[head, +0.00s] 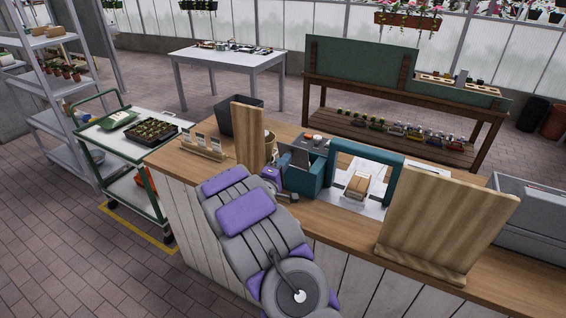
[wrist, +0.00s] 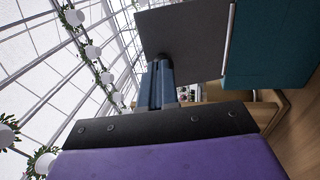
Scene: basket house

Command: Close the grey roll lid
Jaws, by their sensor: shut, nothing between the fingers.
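A teal box (head: 302,180) stands on the wooden counter. Its grey roll lid (head: 300,158) is tilted up at the box. In the wrist view the grey lid (wrist: 190,42) is a flat dark panel, joined along one edge to the teal body (wrist: 272,45). My gripper (wrist: 163,68) is shut and empty, its fingertips close to the lid's edge; I cannot tell whether they touch it. In the head view my gripper's purple part (head: 271,175) is just left of the teal box, and my arm hides part of that area.
A tall wooden board (head: 248,136) and a dark bin (head: 236,115) stand left of the box. A teal frame (head: 362,152) with a small cardboard box (head: 358,185) is to its right. A large wooden stand (head: 440,225) is further right. A plant cart (head: 118,150) is at left.

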